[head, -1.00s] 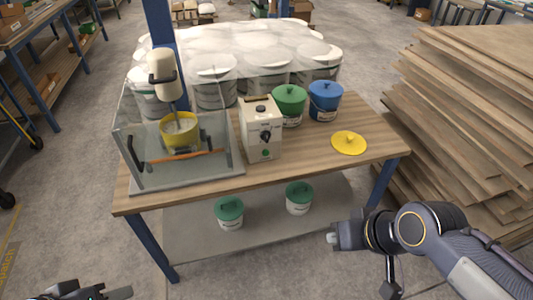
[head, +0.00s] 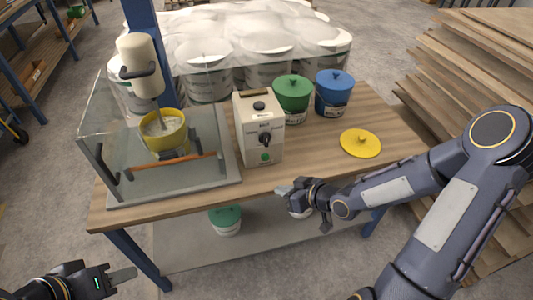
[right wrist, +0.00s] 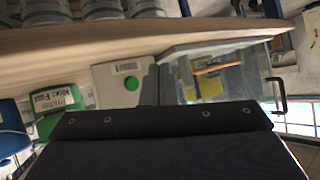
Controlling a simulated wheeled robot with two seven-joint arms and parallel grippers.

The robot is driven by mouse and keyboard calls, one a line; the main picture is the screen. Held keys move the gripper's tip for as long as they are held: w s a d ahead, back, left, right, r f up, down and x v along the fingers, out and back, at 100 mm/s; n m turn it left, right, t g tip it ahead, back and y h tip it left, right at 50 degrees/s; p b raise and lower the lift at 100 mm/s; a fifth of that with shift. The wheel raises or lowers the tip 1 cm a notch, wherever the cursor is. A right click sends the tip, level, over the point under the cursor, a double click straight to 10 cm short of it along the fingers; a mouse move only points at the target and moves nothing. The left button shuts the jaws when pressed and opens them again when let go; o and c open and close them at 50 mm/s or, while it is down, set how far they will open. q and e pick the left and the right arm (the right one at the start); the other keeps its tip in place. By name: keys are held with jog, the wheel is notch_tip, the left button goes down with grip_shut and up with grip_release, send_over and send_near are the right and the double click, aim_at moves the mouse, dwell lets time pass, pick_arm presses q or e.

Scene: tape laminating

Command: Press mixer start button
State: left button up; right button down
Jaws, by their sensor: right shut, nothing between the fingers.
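The white mixer control box (head: 258,128) stands on the table with a black knob on its front. The green start button (head: 265,156) is low on the same front, and it also shows in the right wrist view (right wrist: 131,84). My right gripper (head: 283,191) is shut and empty, near the table's front edge, below and apart from the button. The mixer (head: 141,62) stands over a yellow bucket (head: 165,134) inside a clear guard. My left gripper (head: 122,275) is at the lower left, away from the table; its jaw opening is unclear.
A green bucket (head: 292,98), a blue bucket (head: 334,92) and a yellow lid (head: 360,143) are right of the control box. The guard (head: 99,135) stands close to its left. Stacked boards (head: 455,75) are at the right. The space before the button looks clear.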

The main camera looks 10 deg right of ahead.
aim_at(265, 157)
jog(key=shift+w+a+f+y, duration=0.1)
jog(key=shift+w+a+y, duration=0.2)
jog(key=shift+w+a, duration=0.05)
jog(key=shift+w+a+p, duration=0.15)
jog(key=shift+w+p, duration=0.55)
jog(key=shift+w, duration=3.7)
jog(key=shift+w, duration=0.15)
jog(key=shift+w, duration=0.3)
